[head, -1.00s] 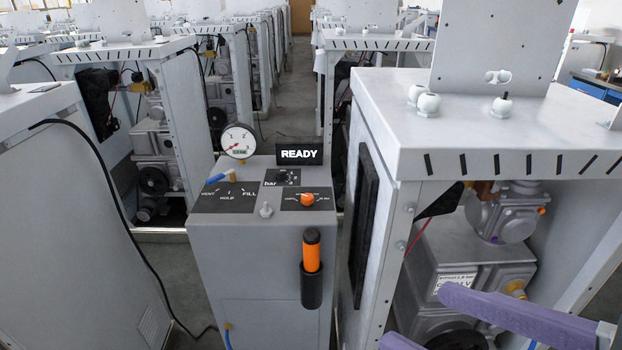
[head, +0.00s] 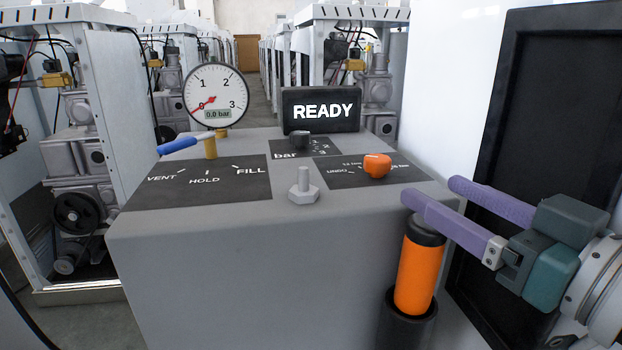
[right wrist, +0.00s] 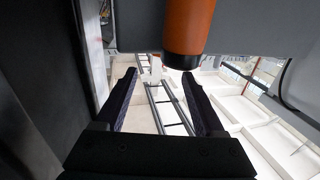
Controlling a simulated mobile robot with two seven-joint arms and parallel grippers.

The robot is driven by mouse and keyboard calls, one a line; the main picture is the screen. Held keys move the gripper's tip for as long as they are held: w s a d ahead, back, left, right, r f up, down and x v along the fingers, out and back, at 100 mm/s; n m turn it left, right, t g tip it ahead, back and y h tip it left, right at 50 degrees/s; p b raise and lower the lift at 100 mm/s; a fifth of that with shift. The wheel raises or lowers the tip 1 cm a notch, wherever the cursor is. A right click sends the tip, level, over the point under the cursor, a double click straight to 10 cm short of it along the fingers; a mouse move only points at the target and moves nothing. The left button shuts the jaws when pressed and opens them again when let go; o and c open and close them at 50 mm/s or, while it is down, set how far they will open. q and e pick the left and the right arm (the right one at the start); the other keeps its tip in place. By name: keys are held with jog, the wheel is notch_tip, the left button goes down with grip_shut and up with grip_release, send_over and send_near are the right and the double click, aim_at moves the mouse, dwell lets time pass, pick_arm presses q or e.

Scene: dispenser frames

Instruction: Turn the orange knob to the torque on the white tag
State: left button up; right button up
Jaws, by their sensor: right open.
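The orange knob (head: 377,166) sits on a dark plate at the right of the grey console's top. The plate has white markings, "UNDO" at the left and torque figures partly hidden by the knob. My right gripper (head: 430,191) is open, with two purple fingers pointing left at the console's right edge. It is to the right of the knob and nearer to me, apart from it. In the right wrist view its fingers (right wrist: 159,92) are spread with nothing gripped between them. I cannot make out a white tag in the current views. My left gripper is not in view.
An orange-handled tool (head: 416,272) stands in a black holder below my right fingers. A bolt (head: 303,188), a black knob (head: 300,140), a blue-handled lever (head: 180,144), a gauge (head: 215,97) and a READY display (head: 321,110) crowd the console. A black-panelled cabinet (head: 540,120) stands at right.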

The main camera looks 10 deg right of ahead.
aim_at(386, 163)
jog(key=shift+w+a+r, duration=0.15)
jog(key=shift+w, duration=0.5)
jog(key=x, duration=0.8)
jog(key=shift+c, duration=0.3)
grip_shut()
